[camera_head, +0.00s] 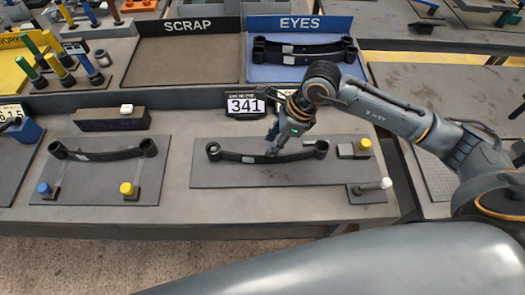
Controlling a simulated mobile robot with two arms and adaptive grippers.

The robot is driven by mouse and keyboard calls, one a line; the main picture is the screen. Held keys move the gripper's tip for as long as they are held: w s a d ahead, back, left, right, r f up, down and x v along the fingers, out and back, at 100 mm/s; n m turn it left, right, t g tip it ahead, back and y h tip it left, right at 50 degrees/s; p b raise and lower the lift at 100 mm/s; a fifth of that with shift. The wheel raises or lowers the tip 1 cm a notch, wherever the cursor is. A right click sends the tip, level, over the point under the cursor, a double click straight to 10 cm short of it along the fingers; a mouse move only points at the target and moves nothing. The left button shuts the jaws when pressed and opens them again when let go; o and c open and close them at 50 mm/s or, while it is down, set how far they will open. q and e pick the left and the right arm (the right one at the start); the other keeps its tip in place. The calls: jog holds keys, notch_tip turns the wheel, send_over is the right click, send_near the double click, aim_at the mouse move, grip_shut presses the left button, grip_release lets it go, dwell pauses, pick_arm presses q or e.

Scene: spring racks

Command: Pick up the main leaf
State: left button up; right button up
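A dark, slightly curved spring leaf (238,157) with a rolled eye at each end lies on a grey plate (215,178) in the middle of the bench. My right gripper (271,151) points down at the middle of this leaf, its fingertips at or just over it. Whether the fingers are closed on the leaf is too small to tell. A similar leaf (105,155) sits on a fixture plate at the left. More such leaves (300,48) lie in the blue EYES tray (262,73). My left gripper is not in view.
A brown SCRAP tray (190,60) at the back is empty. A display reading 341 (246,105) stands behind the middle plate. A yellow knob (365,144) and a white-tipped lever (385,184) are at the plate's right. Coloured-handled tools (55,65) stand at the far left.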

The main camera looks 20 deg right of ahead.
aim_at(261, 156)
jog(key=x, duration=0.3)
jog(key=shift+w+f+p, duration=0.1)
jog(key=shift+f+p, duration=0.05)
jog(key=shift+p, duration=0.15)
jog(key=shift+a+f+p, duration=0.25)
jog(key=shift+f+p, duration=0.25)
jog(key=shift+p, duration=0.05)
jog(key=x, duration=0.1)
jog(key=p+x, duration=0.1)
jog(key=x, duration=0.1)
jog(key=shift+w+f, duration=0.25)
jog(key=shift+a+f, duration=0.1)
jog(key=shift+f, duration=0.3)
grip_shut()
jog(key=shift+w+r, duration=0.2)
